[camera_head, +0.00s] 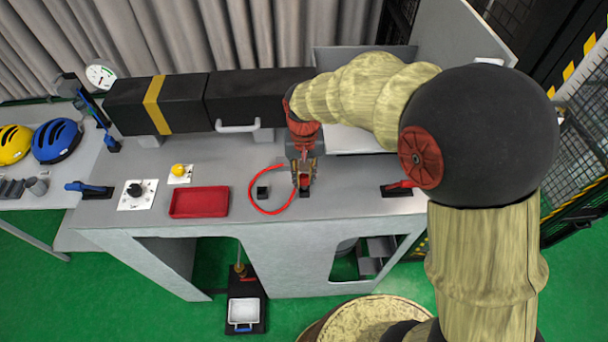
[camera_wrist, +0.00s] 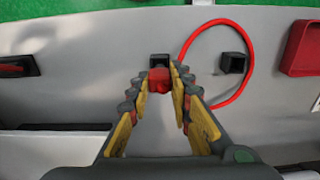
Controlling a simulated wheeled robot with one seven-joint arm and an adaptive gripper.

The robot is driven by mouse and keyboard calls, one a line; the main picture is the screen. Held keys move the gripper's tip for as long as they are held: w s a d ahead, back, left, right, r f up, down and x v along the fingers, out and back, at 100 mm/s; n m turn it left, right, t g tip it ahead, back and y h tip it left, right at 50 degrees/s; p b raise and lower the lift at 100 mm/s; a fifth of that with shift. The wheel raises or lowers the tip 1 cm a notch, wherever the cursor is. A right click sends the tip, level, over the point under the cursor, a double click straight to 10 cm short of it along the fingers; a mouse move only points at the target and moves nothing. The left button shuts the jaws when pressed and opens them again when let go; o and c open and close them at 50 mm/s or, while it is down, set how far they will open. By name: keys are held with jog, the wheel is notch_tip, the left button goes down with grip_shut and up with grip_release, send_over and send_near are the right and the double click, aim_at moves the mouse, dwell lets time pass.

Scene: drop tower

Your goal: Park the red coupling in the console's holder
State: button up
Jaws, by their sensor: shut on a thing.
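The red coupling (camera_wrist: 159,82) is between my gripper's fingertips (camera_wrist: 159,76) in the wrist view. My gripper (camera_head: 304,178) is shut on it and points down over the console top (camera_head: 225,172). The coupling's red also shows low between the fingers in the head view (camera_head: 305,182). A small black block (camera_wrist: 160,60) stands right at the coupling's far side in the wrist view; whether they touch is unclear. A second black block (camera_wrist: 234,62) stands apart, inside the loop of a red hose (camera_wrist: 250,70); it also shows in the head view (camera_head: 262,192). Which block is the holder is unclear.
A red tray (camera_head: 200,202) lies left of the hose. A long black box with a yellow band (camera_head: 155,103) lies along the console's back. A red-handled lever (camera_head: 398,187) is to the right. A knob plate (camera_head: 137,194) and yellow button (camera_head: 179,171) are left.

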jog(key=shift+f+b, duration=0.6)
jog(key=shift+f, duration=0.55)
jog(key=shift+f, duration=0.25)
jog(key=o, duration=0.9)
notch_tip(320, 180, up, 12)
jog(key=shift+r, duration=0.1)
jog(key=shift+w, duration=0.1)
dwell(0.5)
